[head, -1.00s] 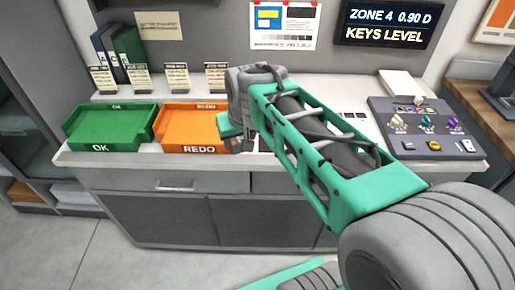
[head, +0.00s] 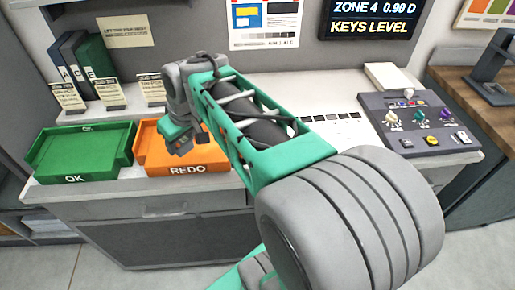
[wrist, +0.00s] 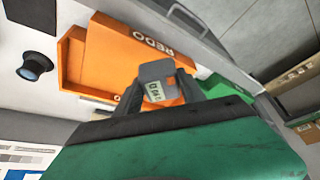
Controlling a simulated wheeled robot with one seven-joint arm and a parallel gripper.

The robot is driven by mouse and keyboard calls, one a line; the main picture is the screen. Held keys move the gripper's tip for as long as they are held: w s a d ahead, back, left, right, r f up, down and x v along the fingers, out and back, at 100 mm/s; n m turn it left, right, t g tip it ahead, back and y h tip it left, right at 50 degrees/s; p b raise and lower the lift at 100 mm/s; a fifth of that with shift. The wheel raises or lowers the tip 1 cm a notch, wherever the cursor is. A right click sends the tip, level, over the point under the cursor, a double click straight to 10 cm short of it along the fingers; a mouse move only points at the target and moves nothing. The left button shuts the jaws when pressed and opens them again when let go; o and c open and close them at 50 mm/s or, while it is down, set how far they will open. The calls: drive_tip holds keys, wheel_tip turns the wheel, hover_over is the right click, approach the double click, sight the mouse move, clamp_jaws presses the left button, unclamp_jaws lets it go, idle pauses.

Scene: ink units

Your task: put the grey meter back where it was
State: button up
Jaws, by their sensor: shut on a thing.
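The grey meter (wrist: 158,82) is between the fingertips of my gripper (wrist: 160,92) in the wrist view. It has a small pale display with dark digits and an orange patch. My gripper is shut on it. In the head view my gripper (head: 182,143) hangs at the orange REDO tray (head: 213,160), covering part of it; I cannot make out the meter clearly there. In the wrist view the orange tray (wrist: 110,45) lies beyond the meter. I cannot tell the meter's height above it.
A green OK tray (head: 85,152) stands left of the orange one. Small label cards (head: 110,95) stand behind the trays. A control panel (head: 420,120) with knobs is at the right. A dark round lensed object (wrist: 35,67) lies on the pale counter beside the orange tray.

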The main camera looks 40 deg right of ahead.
drive_tip(key=s+d+n+g+y+b, duration=0.25)
drive_tip(key=s+d+n, duration=0.65)
drive_tip(key=s+d, duration=0.9)
drive_tip(key=shift+t+y, duration=0.25)
drive_tip(key=w+d+f, duration=0.2)
drive_tip(key=w+f, duration=0.1)
drive_tip(key=w+d+f, duration=0.1)
drive_tip(key=w+f, duration=0.2)
drive_tip(key=w+d+f, duration=0.2)
drive_tip(key=w+f, duration=0.1)
drive_tip(key=w, duration=0.1)
drive_tip(key=shift+d+f+b, duration=0.25)
drive_tip(key=shift+d+b, duration=0.1)
drive_tip(key=f, duration=0.3)
drive_tip(key=shift+w+d, duration=0.15)
drive_tip(key=shift+w, duration=0.1)
drive_tip(key=shift+f, duration=0.25)
drive_tip(key=o, duration=1.5)
drive_tip(key=shift+f, duration=0.1)
drive_tip(key=shift+c, duration=0.2)
